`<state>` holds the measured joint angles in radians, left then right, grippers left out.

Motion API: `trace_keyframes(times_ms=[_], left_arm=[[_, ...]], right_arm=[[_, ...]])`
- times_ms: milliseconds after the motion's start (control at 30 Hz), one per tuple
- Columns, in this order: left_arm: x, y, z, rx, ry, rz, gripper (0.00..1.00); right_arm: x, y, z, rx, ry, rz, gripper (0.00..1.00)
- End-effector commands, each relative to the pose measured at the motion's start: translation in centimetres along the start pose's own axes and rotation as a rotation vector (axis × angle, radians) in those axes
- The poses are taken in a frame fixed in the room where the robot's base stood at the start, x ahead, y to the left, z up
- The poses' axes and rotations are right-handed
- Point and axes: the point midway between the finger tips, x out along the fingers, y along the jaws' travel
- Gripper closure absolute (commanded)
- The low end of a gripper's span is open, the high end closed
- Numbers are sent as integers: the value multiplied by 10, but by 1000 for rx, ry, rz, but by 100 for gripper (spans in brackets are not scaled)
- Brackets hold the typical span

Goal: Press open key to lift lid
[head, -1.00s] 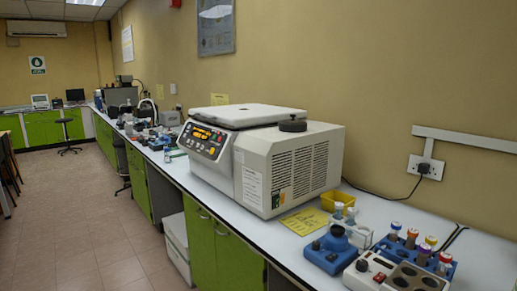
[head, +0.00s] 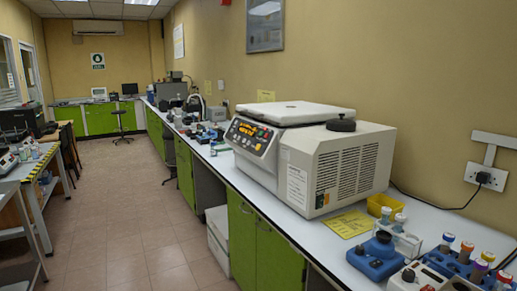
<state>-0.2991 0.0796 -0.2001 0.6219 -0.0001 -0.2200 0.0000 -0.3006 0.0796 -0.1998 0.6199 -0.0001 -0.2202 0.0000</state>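A beige and grey centrifuge (head: 312,160) stands on the white bench at the centre right of the head view. Its flat pale lid (head: 298,112) lies on top and looks closed. A control panel (head: 250,134) with a lit orange display and several coloured keys is on its left-facing front. The open key cannot be picked out among the small keys. Neither of my grippers is in view.
Blue mixer (head: 375,259), yellow tray (head: 381,205) and a block with capped tubes (head: 465,264) stand right of the centrifuge on the bench (head: 432,222). The tiled floor (head: 135,215) left of the green cabinets is clear. Another table (head: 32,170) stands far left.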

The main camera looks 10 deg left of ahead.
Motion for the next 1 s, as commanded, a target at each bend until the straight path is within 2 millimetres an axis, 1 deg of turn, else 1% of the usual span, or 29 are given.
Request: trace_keyframes(times_ms=[233,267,400,467,500,1000], left_arm=[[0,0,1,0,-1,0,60],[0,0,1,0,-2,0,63],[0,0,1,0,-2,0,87],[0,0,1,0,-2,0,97],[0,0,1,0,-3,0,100],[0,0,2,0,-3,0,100]], right_arm=[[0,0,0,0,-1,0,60],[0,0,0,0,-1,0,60],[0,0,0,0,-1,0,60],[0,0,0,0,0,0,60],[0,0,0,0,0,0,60],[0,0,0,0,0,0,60]])
